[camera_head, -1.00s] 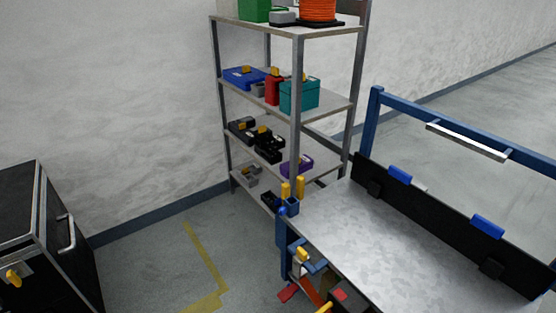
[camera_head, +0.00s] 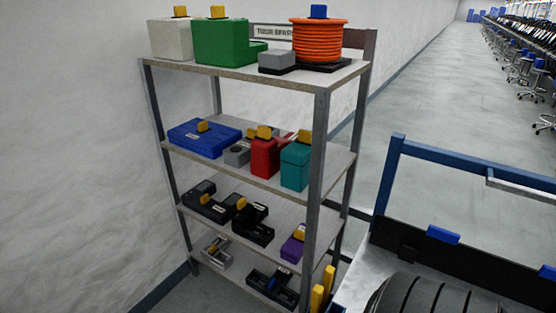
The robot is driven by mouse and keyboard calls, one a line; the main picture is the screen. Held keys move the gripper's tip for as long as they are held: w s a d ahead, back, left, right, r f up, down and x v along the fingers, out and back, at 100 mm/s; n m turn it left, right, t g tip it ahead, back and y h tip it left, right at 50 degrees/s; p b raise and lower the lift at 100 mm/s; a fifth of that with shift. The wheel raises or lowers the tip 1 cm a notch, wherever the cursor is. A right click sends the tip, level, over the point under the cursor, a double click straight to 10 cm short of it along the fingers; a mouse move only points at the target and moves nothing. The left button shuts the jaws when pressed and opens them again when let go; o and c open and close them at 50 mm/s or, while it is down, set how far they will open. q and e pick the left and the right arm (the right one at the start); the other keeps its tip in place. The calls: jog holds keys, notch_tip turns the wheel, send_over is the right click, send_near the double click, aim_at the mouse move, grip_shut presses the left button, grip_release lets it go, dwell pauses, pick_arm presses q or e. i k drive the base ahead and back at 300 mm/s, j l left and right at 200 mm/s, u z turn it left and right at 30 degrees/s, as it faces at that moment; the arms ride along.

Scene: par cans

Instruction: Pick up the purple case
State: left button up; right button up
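The purple case (camera_head: 292,248) sits at the right end of the second shelf from the bottom of a metal rack. It is small, with a yellow tab on top and a pale label on its side. The rack's front right post stands just to its right and may hide part of it. Neither of my grippers is in view, so nothing of mine is seen at the case.
Black holders (camera_head: 252,222) share its shelf on the left. A red box (camera_head: 265,159) and teal box (camera_head: 296,167) stand on the shelf above. A black tray (camera_head: 272,289) lies below. A blue-framed bench (camera_head: 384,180) and yellow posts (camera_head: 317,298) stand at right.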

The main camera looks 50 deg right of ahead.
aim_at(292, 251)
jog(key=i+z, duration=0.35)
jog(key=i+j+z, duration=0.45)
jog(key=i+z, duration=0.2)
